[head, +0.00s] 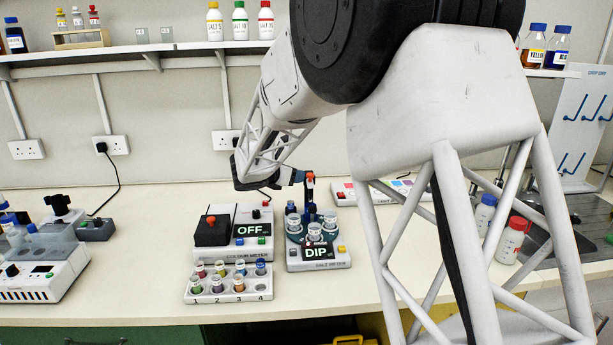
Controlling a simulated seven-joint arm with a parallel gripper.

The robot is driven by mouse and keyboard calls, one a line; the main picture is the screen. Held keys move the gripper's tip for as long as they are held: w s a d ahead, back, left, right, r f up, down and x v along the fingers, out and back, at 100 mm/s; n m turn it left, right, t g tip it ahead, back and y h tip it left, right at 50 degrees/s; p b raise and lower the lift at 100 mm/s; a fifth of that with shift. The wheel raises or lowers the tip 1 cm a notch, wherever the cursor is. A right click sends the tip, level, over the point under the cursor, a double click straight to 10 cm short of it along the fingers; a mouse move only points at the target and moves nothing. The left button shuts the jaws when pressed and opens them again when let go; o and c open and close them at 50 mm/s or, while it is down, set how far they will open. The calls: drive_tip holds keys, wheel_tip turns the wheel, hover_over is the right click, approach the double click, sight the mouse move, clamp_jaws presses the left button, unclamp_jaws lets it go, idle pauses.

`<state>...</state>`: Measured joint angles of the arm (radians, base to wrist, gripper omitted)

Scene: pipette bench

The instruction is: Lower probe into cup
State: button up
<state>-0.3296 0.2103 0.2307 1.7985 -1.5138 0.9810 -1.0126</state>
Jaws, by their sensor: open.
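The salt meter (330,264) stands on the bench, right of centre, and its display (317,252) reads DIP. Several small white cups stand on its round dark holder; one cup (330,220) is at its right side. A dark upright post with a red top (310,178) rises behind the cups; it seems to be the probe's part, and its lower end is hidden among the cups. My gripper (299,178) is open and is at the upper part of this post, above the cups. I cannot tell whether it touches the post.
The colour meter (250,229), reading OFF, stands close on the left, with a numbered rack of coloured vials (228,287) in front. Bottles (510,240) stand at right, partly behind my arm.

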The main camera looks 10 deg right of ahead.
sight(308, 175)
drive_tip(key=shift+x, duration=3.95)
drive_tip(key=shift+c, duration=0.5)
drive_tip(key=shift+s+f, duration=0.1)
clamp_jaws()
